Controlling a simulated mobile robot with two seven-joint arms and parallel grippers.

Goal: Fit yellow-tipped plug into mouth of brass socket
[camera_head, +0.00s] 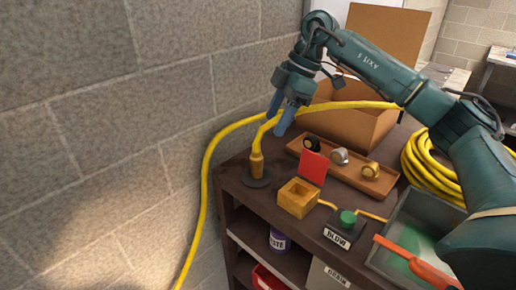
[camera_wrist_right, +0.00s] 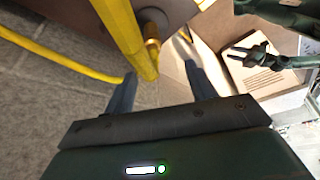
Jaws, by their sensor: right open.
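The brass socket (camera_head: 257,165) stands upright on a round black base at the table's left corner; it also shows in the right wrist view (camera_wrist_right: 152,30). A yellow length of hose (camera_head: 263,133) comes down onto its top. The yellow tip itself is hard to make out, and I cannot tell how deep it sits in the mouth. My right gripper (camera_head: 283,116) is above the socket, with its fingers apart. In the right wrist view the yellow hose end (camera_wrist_right: 140,55) shows beyond and between the open fingers (camera_wrist_right: 160,88), apparently not gripped. My left gripper is not in view.
A cardboard box (camera_head: 350,125) and coiled hose (camera_head: 425,165) lie behind. The block wall (camera_head: 100,130) is close left.

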